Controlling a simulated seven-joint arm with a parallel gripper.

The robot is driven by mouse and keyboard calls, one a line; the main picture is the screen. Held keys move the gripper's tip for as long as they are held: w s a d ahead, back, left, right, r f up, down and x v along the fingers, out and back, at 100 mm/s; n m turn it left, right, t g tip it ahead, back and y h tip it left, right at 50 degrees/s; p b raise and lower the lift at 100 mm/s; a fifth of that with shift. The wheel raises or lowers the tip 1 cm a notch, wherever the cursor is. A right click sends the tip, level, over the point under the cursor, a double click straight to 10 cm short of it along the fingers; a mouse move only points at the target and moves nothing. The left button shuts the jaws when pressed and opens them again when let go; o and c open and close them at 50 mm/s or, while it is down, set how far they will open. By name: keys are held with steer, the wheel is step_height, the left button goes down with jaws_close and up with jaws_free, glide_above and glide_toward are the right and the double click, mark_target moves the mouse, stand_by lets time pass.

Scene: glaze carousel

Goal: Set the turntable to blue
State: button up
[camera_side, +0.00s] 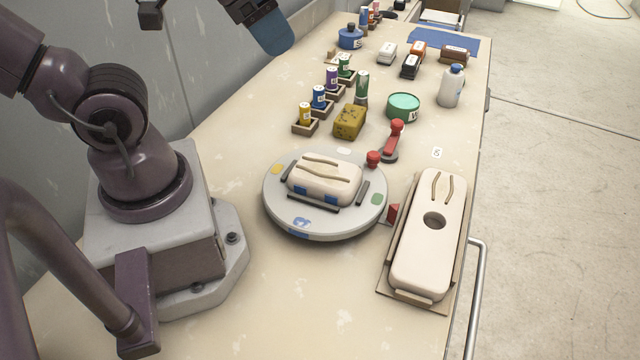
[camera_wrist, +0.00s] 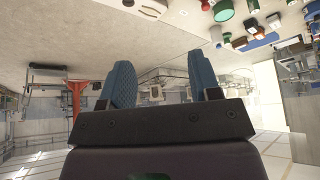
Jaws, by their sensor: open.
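The turntable (camera_side: 333,229) is a round grey disc in the middle of the bench in the side view. Its top has a blue mark (camera_side: 301,222) at the front, a yellow mark (camera_side: 277,169) at the back left and a green mark (camera_side: 377,199) at the right.
A cream block (camera_side: 325,171) lies on the turntable. A long cream piece with a hole (camera_side: 416,260) lies at right. Small bottles, a sponge (camera_side: 349,121) and a green tub (camera_side: 403,106) stand behind. The bench front is clear.

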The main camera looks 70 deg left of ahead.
steer(key=shift+c, duration=0.3)
steer(key=m+g, duration=0.6)
steer(key=m, duration=0.3)
glide_above(374, 154)
step_height(374, 154, down, 16)
steer(key=f, duration=0.1)
step_height(374, 154, down, 12)
steer(key=shift+r, duration=0.1)
jaws_close()
